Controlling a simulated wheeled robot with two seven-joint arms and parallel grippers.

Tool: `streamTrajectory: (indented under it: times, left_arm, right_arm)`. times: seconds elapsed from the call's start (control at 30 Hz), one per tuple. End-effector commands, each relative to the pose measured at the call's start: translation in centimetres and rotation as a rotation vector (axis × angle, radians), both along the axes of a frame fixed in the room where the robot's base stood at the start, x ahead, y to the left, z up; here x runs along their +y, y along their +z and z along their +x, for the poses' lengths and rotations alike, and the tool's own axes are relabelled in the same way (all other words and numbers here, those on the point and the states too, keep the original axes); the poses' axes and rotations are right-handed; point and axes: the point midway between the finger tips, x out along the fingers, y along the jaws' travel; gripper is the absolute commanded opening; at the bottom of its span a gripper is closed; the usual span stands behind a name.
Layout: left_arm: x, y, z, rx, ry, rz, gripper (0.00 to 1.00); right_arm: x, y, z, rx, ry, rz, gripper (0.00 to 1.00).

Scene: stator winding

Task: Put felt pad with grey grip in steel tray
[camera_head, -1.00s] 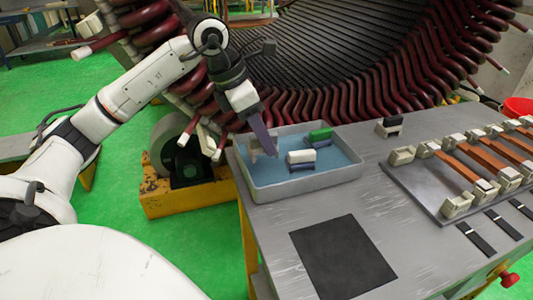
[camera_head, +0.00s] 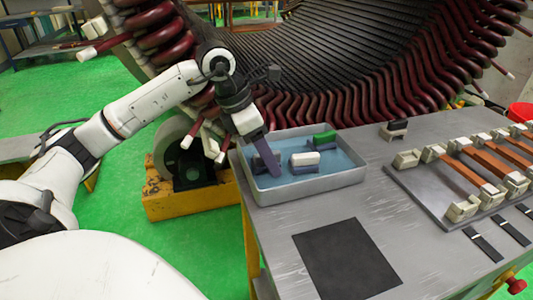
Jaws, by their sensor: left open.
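The steel tray (camera_head: 318,188) is a shallow grey tray with a blue inside, at the back left of the table. In it lie a pad with a white grip (camera_head: 305,160) and a pad with a green grip (camera_head: 324,139). A grey shape, likely the felt pad with grey grip (camera_head: 257,161), is at the tray's left end, largely hidden by my left gripper. My left gripper (camera_head: 271,168) points down over that end, its jaws open. I cannot tell whether it touches the pad. My right gripper is not in view.
A pad with a dark grip (camera_head: 393,132) stands on the table right of the tray. A grey board (camera_head: 440,195) with copper-coloured bars and pale blocks fills the right side. A black mat (camera_head: 345,258) lies in front. The large stator (camera_head: 330,60) rises behind.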

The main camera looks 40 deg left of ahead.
Motion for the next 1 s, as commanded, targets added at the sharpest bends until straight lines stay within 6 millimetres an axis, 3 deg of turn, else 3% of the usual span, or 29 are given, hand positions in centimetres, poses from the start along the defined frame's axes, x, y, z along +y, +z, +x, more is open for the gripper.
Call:
streamTrajectory:
  times: [0.27, 0.7, 1.0]
  left_arm:
    - [0.3, 1.7, -0.4, -0.003, 0.002, 0.002, 0.56]
    - [1.9, 9.9, -3.4, -0.004, 0.001, 0.001, 0.56]
    - [2.1, 11.4, -4.1, 0.001, 0.000, 0.000, 0.56]
  right_arm:
    - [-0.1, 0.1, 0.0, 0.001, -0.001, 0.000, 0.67]
    - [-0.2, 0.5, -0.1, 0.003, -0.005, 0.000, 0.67]
    - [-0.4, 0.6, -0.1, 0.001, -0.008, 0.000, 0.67]
